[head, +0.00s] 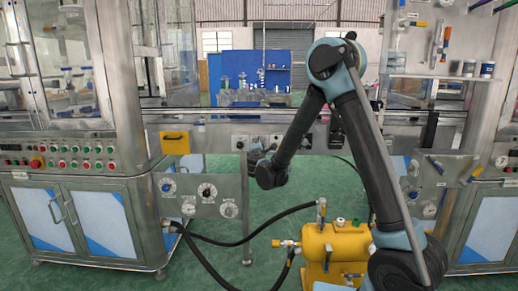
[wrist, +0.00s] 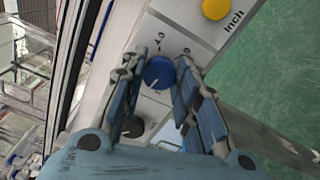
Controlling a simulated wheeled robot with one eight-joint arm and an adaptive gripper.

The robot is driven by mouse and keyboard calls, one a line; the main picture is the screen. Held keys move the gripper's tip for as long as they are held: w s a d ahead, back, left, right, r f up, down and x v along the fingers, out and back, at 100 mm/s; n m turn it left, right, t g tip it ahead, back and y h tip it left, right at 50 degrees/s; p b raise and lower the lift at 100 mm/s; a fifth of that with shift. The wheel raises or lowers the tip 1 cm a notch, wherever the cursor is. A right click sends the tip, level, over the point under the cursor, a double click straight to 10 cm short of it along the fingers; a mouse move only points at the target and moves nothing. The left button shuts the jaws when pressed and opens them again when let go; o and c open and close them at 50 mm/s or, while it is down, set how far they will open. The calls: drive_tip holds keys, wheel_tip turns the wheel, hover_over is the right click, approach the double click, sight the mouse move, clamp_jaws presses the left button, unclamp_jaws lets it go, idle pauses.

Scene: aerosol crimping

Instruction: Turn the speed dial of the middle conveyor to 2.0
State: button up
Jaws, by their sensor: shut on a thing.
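In the wrist view, a blue dial (wrist: 158,72) with a pale pointer line sits on a light grey panel (wrist: 180,22). My gripper (wrist: 160,63) has one finger on each side of the dial and is shut on it. Small scale marks stand beyond the dial, but I cannot read its setting surely. In the head view, my arm reaches down to the front of the middle conveyor (head: 215,131). My wrist end is near the conveyor's front there, and the held dial cannot be made out.
A yellow button (wrist: 215,8) marked "Inch" and a black knob (wrist: 132,127) share the panel. Below the conveyor hangs a gauge plate (head: 232,184). A yellow tank (head: 336,246) and black hoses (head: 247,238) stand on the green floor. A button cabinet (head: 75,195) is at left.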

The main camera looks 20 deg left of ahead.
drive_tip(key=shift+d+f+m, duration=0.1)
drive_tip(key=shift+d+m, duration=0.1)
drive_tip(key=shift+m, duration=1.8)
drive_tip(key=o, duration=1.1)
drive_tip(key=shift+a, duration=0.1)
drive_tip(key=shift+c, duration=0.2)
drive_tip(key=v, duration=1.2)
drive_tip(key=shift+f, duration=0.1)
